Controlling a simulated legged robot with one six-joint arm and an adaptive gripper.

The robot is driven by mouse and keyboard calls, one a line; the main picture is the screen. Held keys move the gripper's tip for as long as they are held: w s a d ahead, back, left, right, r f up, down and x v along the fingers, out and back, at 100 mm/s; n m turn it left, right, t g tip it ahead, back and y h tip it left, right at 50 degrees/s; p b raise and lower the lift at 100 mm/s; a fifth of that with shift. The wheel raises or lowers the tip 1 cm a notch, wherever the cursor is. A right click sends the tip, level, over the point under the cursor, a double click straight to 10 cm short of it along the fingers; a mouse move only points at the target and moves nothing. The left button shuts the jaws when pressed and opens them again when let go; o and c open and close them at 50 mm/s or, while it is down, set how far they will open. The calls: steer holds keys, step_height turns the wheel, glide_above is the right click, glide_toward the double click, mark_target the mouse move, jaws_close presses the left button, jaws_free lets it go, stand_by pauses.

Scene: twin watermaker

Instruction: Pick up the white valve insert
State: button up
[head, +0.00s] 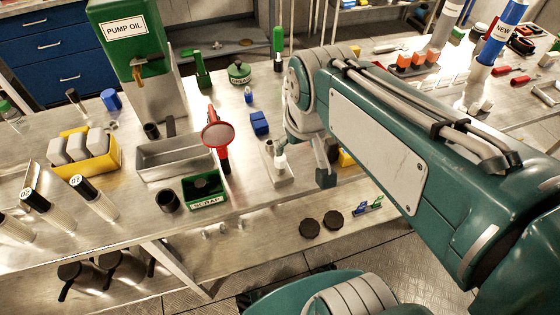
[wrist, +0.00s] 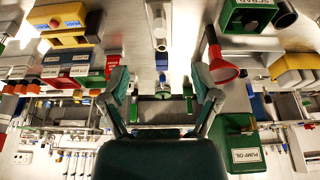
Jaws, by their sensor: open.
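The white valve insert appears to be the small white upright piece (head: 281,163) on a pale block on the bench, just left of my gripper in the head view. In the wrist view a pale upright piece (wrist: 159,22) shows at the top middle, beyond the gap between the fingers; its details are too small to tell. My gripper (wrist: 163,85) is open, with its two teal fingers wide apart and nothing between them. In the head view my gripper (head: 325,165) hangs above the bench, partly hidden by my arm.
A red funnel (head: 218,136), a green scrap bin (head: 206,204) and a grey metal tray (head: 150,175) stand left of the insert. A blue block (head: 259,123) sits behind it. The green pump oil dispenser (head: 130,45) stands at the back left. Two dark round knobs (head: 321,223) lie lower down.

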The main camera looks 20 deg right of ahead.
mark_target(280, 159)
steer(key=w+f+g, duration=0.1)
steer(key=w+f, duration=0.1)
steer(key=w, duration=0.1)
steer(key=w+f+g, duration=0.1)
steer(key=w, duration=0.2)
steer(key=w+f+g, duration=0.1)
steer(key=w+f, duration=0.1)
steer(key=w, duration=0.2)
steer(key=shift+w+a+f+g, duration=0.1)
steer(key=shift+f+g, duration=0.2)
steer(key=f, duration=1)
steer(key=shift+s+f, duration=0.2)
steer(key=shift+f, duration=0.2)
jaws_close()
